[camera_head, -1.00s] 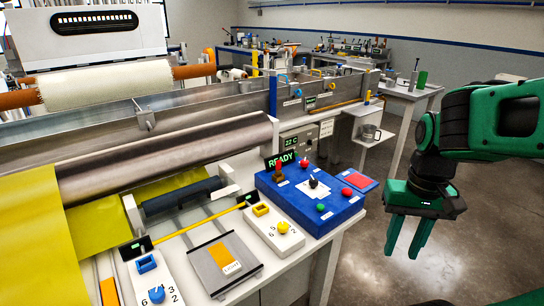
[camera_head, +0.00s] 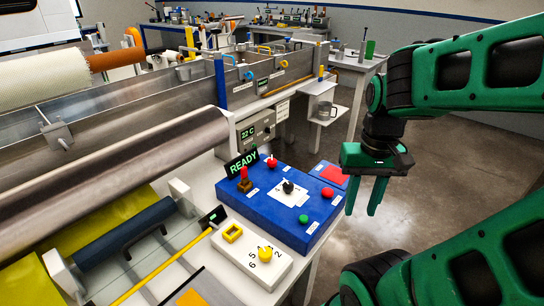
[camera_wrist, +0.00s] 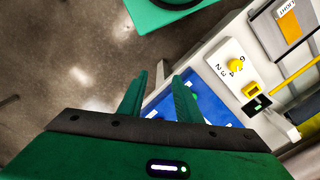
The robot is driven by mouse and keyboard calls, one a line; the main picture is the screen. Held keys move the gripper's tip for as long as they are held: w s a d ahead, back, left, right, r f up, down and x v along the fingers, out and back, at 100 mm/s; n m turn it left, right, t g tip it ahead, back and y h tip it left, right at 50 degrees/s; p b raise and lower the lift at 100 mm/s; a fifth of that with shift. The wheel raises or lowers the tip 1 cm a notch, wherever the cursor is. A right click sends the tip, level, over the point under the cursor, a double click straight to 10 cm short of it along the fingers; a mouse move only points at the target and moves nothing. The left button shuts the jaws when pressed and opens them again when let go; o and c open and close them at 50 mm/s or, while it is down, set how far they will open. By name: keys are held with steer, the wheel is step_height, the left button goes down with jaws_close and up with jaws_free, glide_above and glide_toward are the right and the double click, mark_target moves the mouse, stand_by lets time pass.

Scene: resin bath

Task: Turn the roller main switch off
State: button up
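A blue control panel (camera_head: 268,216) sits on the white bench's right end. On it are a black rotary knob (camera_head: 288,187) on a white plate, a red-tipped lever (camera_head: 244,178) on a brown base, red buttons (camera_head: 327,192) and a green button (camera_head: 303,219). The labels are too small to read, so I cannot tell which control is the main switch. A display behind the lever reads READY (camera_head: 242,164). My gripper (camera_head: 364,196) points down, right of the panel. In the wrist view its two fingers (camera_wrist: 160,96) are apart and empty, partly hiding the blue panel (camera_wrist: 206,102).
A white box with a yellow knob (camera_head: 264,254) stands in front of the panel. A metal roller (camera_head: 130,165) and troughs run along the left. A metal mug (camera_head: 327,112) stands on a side shelf. Open floor lies right.

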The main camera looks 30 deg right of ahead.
steer(key=shift+o, duration=0.6)
steer(key=shift+o, duration=1.4)
steer(key=shift+s+r, duration=0.25)
steer(key=shift+s, duration=0.05)
steer(key=n, duration=2)
glide_above(272, 160)
step_height(272, 160, down, 4)
step_height(272, 160, down, 10)
steer(key=shift+r, duration=0.25)
